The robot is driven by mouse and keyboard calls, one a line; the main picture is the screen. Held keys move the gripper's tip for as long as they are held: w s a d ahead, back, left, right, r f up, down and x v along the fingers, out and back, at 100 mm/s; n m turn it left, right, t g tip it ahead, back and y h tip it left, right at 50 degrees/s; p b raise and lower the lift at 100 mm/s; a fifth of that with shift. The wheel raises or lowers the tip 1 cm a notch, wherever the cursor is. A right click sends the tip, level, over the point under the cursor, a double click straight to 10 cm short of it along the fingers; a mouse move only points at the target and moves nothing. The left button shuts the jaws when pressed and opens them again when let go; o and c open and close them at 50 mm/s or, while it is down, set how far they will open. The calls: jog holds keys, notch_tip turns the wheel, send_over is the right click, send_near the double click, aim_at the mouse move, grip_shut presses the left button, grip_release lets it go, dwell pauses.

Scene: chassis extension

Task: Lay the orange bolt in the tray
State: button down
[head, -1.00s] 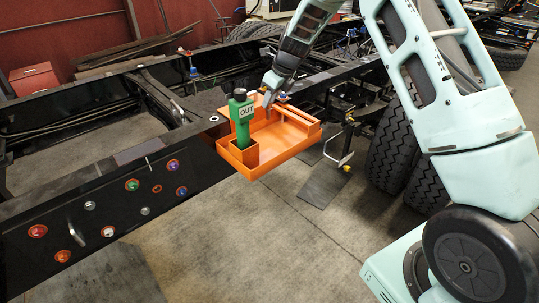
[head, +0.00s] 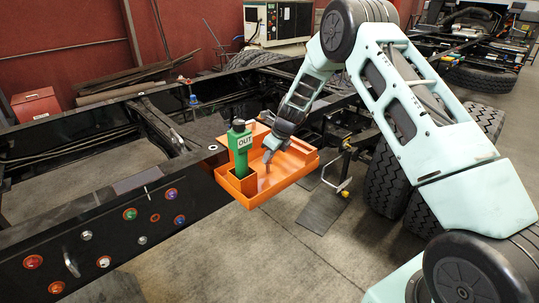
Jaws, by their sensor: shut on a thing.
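The orange tray (head: 262,192) sits on the edge of the black chassis rail, with a raised bar or divider along its far right part. My gripper (head: 267,158) points down inside the tray's outline, low over its floor, just right of the green tool. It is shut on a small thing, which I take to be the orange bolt. The bolt is hardly visible against the orange tray, and I cannot tell if it touches the floor.
Large tyres (head: 385,180) stand right of the tray.

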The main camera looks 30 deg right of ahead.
jog(key=shift+f, duration=0.15)
jog(key=c, duration=1.2)
grip_release()
jog(key=shift+c, duration=0.2)
jog(key=b+v, duration=0.1)
jog(key=v, duration=1.1)
jog(key=shift+b, duration=0.3)
